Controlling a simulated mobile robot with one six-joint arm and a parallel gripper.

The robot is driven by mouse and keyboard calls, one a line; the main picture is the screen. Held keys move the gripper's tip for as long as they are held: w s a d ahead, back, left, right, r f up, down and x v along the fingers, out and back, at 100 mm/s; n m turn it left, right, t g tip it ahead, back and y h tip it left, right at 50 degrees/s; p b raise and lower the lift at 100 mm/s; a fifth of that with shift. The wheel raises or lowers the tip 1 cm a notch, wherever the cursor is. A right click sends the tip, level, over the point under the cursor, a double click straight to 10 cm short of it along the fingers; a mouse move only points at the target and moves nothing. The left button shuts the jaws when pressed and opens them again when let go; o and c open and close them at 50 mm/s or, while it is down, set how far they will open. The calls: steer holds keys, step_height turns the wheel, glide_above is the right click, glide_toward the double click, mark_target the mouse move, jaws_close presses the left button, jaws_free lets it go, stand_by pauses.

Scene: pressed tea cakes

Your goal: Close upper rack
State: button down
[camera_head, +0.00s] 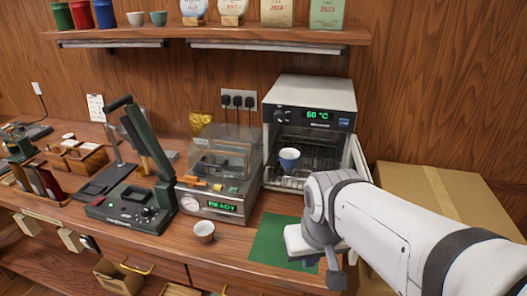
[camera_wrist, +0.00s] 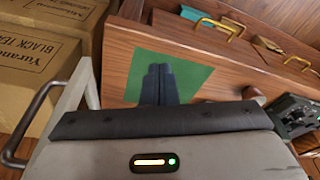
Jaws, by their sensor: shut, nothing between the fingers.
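A small oven (camera_head: 310,110) with a green "60 °C" display stands at the back, its front open. Inside, an upper rack (camera_head: 285,181) of metal wire appears pulled partly forward. The oven door (camera_head: 358,155) stands open at the right, partly behind my arm. My gripper (camera_wrist: 158,72) is shut and empty, in front of the oven and above the green mat (camera_head: 270,243), apart from the rack. My arm hides the oven's lower right part.
A cardboard box (camera_head: 445,195) fills the right side. A sealing machine (camera_head: 215,205) reading "READY" and a small cup (camera_head: 204,231) are left of the mat. A dark green press (camera_head: 135,205) stands farther left. A shelf (camera_head: 200,35) hangs above.

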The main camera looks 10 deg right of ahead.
mark_target(291, 184)
steer(key=w+a+r+m+t+h+b, duration=0.1)
steer(key=w+a+r+m+h+b, duration=0.5)
steer(key=m, duration=0.5)
steer(key=w+a+r+m+h+b, duration=0.1)
steer(key=w+r+m+b, duration=0.25)
steer(key=r+m, duration=0.5)
steer(key=shift+m, duration=0.85)
steer(key=w+d+f, duration=0.4)
steer(key=f, duration=0.1)
steer(key=w+d+f+p, duration=0.1)
steer(key=w+d+f, duration=0.1)
steer(key=d+f, duration=0.1)
steer(key=shift+w, duration=0.35)
